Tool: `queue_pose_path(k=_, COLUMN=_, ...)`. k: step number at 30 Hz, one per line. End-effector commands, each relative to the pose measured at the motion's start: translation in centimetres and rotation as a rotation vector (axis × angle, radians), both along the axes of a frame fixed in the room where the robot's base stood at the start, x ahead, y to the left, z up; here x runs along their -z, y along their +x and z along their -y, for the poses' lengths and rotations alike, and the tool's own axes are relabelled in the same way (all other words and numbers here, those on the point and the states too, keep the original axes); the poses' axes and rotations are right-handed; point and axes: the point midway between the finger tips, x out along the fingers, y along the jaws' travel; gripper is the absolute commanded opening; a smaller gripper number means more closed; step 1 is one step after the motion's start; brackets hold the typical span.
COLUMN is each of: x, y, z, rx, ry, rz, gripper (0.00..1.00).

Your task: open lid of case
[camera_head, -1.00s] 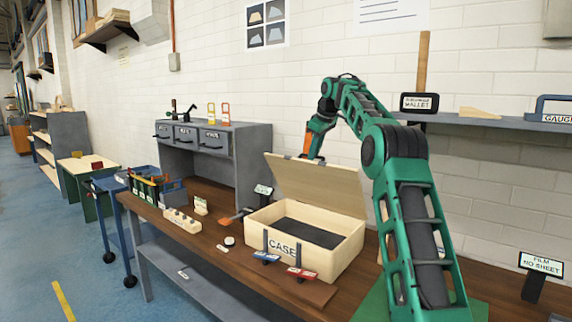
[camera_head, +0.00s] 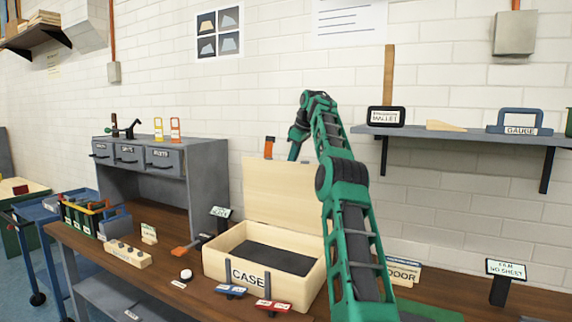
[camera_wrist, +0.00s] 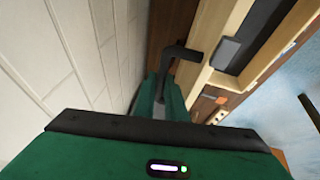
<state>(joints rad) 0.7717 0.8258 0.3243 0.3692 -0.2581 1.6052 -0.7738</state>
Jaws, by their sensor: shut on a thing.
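The pale wooden case (camera_head: 222,265), lettered CASE, stands on the brown workbench with its dark interior showing. Its lid (camera_head: 280,190) stands raised at the back edge, roughly upright. My arm reaches over the right side of the case, and its wrist end goes down behind the lid's top edge. There the lid hides much of my gripper. The exact contact is hidden.
A grey drawer cabinet (camera_head: 205,180) stands left of the case. Blue and red tools (camera_head: 272,306) lie at the case's front. An orange-handled tool (camera_head: 183,250) lies to its left. A wall shelf (camera_head: 455,133) and a NO SHEET sign (camera_head: 505,268) are at the right.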

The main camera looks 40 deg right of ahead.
Motion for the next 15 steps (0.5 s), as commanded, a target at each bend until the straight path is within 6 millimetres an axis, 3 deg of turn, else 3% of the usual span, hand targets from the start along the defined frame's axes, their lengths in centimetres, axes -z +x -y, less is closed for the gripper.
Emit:
queue_pose_path(k=3, x=-0.1, y=0.1, z=1.3, rx=0.015, ry=-0.009, rz=0.022, gripper=0.0)
queue_pose_path(k=14, x=-0.2, y=-0.5, z=2.2, rx=0.029, ry=-0.011, rz=0.022, gripper=0.0)
queue_pose_path(k=15, x=-0.2, y=-0.5, z=2.2, rx=0.029, ry=-0.011, rz=0.022, gripper=0.28)
